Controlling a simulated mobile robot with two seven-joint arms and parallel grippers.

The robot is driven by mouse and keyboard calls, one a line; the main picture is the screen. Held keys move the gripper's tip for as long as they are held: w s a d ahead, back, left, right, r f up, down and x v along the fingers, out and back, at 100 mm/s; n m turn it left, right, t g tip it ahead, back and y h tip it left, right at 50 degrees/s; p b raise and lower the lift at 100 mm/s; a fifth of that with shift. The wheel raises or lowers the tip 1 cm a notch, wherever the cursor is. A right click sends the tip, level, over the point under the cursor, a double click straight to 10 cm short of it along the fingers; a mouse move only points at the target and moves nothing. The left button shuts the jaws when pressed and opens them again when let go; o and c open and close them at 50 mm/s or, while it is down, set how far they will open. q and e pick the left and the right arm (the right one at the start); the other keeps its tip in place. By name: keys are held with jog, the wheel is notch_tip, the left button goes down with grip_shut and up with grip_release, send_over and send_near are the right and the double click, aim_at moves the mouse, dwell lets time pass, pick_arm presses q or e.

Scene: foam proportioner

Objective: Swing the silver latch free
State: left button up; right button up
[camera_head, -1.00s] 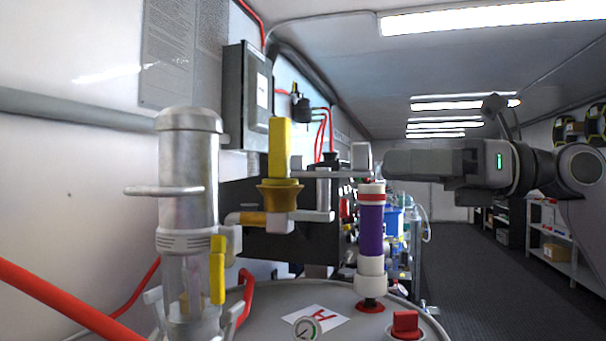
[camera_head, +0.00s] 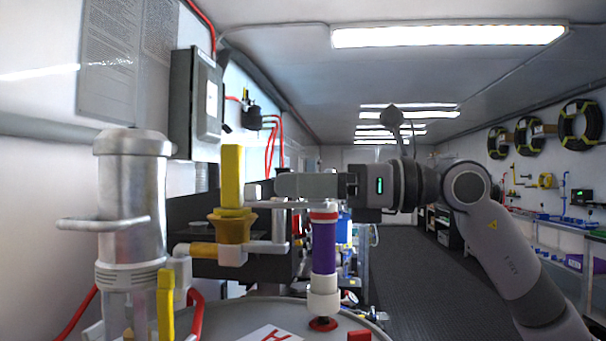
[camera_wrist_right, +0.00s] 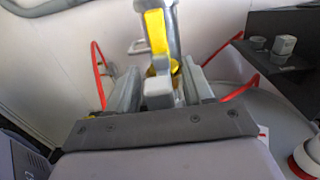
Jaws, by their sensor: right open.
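The silver latch is a thin bar (camera_head: 295,205) on top of a short post beside the upright yellow handle (camera_head: 231,180). The block at the bar's right end is hidden behind my right gripper (camera_head: 262,190) in the head view. In the right wrist view, a pale block (camera_wrist_right: 158,92), which looks like the latch's end, lies between the two open fingers, in front of the yellow handle (camera_wrist_right: 156,32). I cannot tell whether a finger touches it. My left gripper is not in view.
A clear-bottomed silver cylinder (camera_head: 130,195) with a side bar stands at the left. A purple-banded column (camera_head: 324,248) stands just below my right gripper. A grey box (camera_head: 195,105) hangs on the left wall. The aisle floor (camera_head: 410,275) is clear.

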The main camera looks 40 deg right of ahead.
grip_shut()
jog(key=shift+w, duration=0.1)
jog(key=n+g+y, duration=0.1)
jog(key=n+g+y+p, duration=0.1)
jog(key=g+y+p, duration=0.1)
jog(key=shift+w+d+r+n, duration=0.25)
jog(key=shift+w+d+n, duration=0.05)
jog(key=shift+n, duration=0.1)
jog(key=shift+w+d+f+n+g+y+p, duration=0.1)
jog(key=shift+w+n+g+y+p, duration=0.4)
jog(key=shift+n+g+p, duration=1.7)
jog(key=shift+w+d+n+g+y+p, duration=0.1)
jog(key=shift+w+n+g+y+p, duration=0.35)
jog(key=shift+n+g+p, duration=1.7)
jog(key=shift+w+f+n+g+y+p, duration=0.1)
jog(key=shift+w+n+g+y+p, duration=0.45)
jog(key=shift+g, duration=2.9)
jog(key=shift+s+n+g, duration=0.15)
jog(key=shift+n+g, duration=0.15)
jog(key=shift+n, duration=0.2)
